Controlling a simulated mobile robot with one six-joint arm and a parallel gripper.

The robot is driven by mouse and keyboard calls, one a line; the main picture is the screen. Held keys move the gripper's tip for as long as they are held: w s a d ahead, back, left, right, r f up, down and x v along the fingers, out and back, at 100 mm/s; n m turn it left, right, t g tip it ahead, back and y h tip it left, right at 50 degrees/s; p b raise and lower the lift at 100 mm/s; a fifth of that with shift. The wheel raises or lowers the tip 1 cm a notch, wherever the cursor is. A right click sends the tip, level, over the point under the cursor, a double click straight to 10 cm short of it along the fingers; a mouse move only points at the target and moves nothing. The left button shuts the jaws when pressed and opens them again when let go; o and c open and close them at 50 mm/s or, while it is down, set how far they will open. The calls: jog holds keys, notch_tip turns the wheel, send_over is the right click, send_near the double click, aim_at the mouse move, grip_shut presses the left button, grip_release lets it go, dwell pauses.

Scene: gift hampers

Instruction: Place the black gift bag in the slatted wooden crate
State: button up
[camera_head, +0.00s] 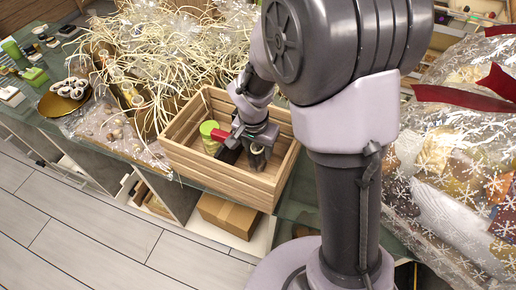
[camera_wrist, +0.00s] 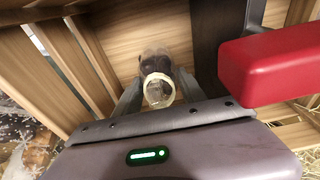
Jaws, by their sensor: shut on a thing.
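The slatted wooden crate (camera_head: 222,177) stands on the glass counter, in the middle of the head view. My gripper (camera_head: 257,150) reaches down into its right part. In the wrist view my gripper (camera_wrist: 154,95) is shut on a small, glassy dark thing with a pale ring-shaped rim (camera_wrist: 157,90), close to the crate's slatted wall (camera_wrist: 125,35). A dark upright thing (camera_head: 231,153), perhaps the black gift bag, stands in the crate left of my gripper. It seems to show as a dark strip in the wrist view (camera_wrist: 208,40). My arm hides part of the crate.
A green-lidded jar (camera_head: 209,130) stands in the crate's left part. A red block (camera_wrist: 270,65) is close beside my gripper. Straw and clear-wrapped hampers (camera_head: 165,50) crowd behind. A snowflake-wrapped hamper (camera_head: 455,160) is at right. A cardboard box (camera_head: 228,213) sits on the shelf below.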

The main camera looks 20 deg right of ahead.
jog(key=o, duration=1.5)
jog(key=shift+c, duration=0.2)
